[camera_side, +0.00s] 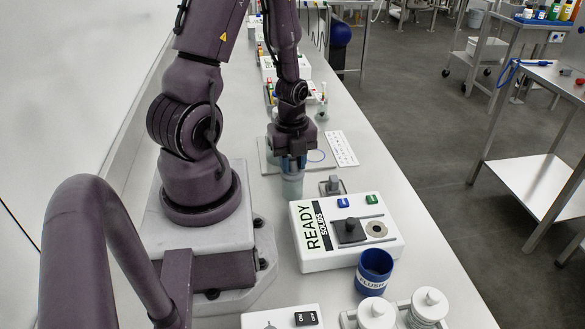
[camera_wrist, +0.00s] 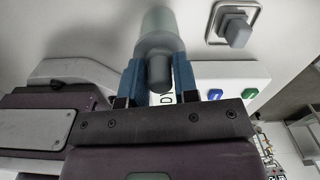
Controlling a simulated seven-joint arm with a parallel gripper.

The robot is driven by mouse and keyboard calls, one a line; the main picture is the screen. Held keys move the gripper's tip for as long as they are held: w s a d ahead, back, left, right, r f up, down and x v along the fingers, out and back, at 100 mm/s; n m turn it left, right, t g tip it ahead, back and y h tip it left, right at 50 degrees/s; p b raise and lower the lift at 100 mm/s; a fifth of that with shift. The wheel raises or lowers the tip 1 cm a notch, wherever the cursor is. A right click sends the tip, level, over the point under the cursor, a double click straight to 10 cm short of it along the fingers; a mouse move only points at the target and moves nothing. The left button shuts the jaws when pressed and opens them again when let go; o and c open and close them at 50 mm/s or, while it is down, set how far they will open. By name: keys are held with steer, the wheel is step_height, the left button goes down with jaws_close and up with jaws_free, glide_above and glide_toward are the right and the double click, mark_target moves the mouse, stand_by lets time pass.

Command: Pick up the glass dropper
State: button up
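A translucent grey-green glass vessel (camera_side: 292,186) stands on the bench beneath my gripper (camera_side: 293,163). In the wrist view the vessel (camera_wrist: 160,28) lies just beyond the fingertips. A dark grey rounded piece (camera_wrist: 159,71), which looks like the dropper's bulb, sits between the two blue fingers of my gripper (camera_wrist: 159,73). The fingers stand apart on either side of it, with a narrow gap showing at the left. The dropper's glass stem cannot be made out. In the side view the fingers hide the vessel's top.
A white READY SOLIDS box (camera_side: 322,262) stands close in front, with a grey-knobbed square fitting (camera_side: 333,187) beside the vessel. A blue FLUSH cup (camera_side: 374,272) and white lidded jars (camera_side: 429,306) are nearer. A white card with dots (camera_side: 341,149) lies behind. A small jar (camera_side: 322,112) stands farther back.

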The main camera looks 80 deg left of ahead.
jaws_close()
steer(key=shift+r, duration=4.8)
steer(key=shift+f, duration=0.1)
